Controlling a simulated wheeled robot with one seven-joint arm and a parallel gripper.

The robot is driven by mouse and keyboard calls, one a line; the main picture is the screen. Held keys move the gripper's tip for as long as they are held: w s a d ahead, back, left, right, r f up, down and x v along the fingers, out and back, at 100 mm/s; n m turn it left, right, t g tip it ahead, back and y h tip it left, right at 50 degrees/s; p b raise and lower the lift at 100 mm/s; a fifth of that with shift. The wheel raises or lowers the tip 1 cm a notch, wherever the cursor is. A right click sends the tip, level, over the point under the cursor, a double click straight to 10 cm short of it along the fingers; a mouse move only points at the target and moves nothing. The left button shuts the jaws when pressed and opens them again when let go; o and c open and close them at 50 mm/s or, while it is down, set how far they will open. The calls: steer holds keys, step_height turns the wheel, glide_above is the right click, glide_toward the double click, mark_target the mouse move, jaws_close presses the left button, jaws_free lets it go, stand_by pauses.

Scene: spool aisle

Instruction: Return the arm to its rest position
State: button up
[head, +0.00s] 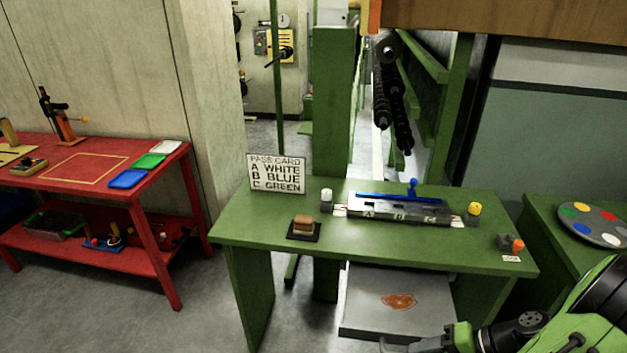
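My green and black arm enters at the lower right of the head view, low in front of the green table (270,232). My gripper (392,345) points left near the bottom edge, in front of the grey slab under the table. It is partly cut off by the frame, and I cannot tell whether its fingers are open or shut. Nothing is visible in it. It is apart from everything on the table top.
The table holds a pass card sign (276,174), a brown block on a black pad (303,228), a slotted fixture with a blue bar (400,197) and small knobs. A red table (75,190) stands left, a colour disc (597,226) right. The floor at front left is clear.

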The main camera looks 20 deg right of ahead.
steer(key=w+a+r+n+g+h+p, duration=0.1)
steer(key=w+a+r+n+g+h, duration=0.15)
steer(key=a+r, duration=0.4)
steer(key=w+a+r+n+g+h+p, duration=0.1)
steer(key=w+a+r+n+g+h, duration=0.2)
steer(key=a+r, duration=0.4)
steer(key=s+a+r+n+t+h+p, duration=0.2)
steer(key=s+a+r+n+t, duration=0.2)
steer(key=r, duration=0.6)
steer(key=s+a+n, duration=0.1)
steer(key=s+a, duration=0.1)
steer(key=a, duration=0.1)
steer(key=shift+a+t, duration=0.35)
steer(key=shift+a, duration=0.05)
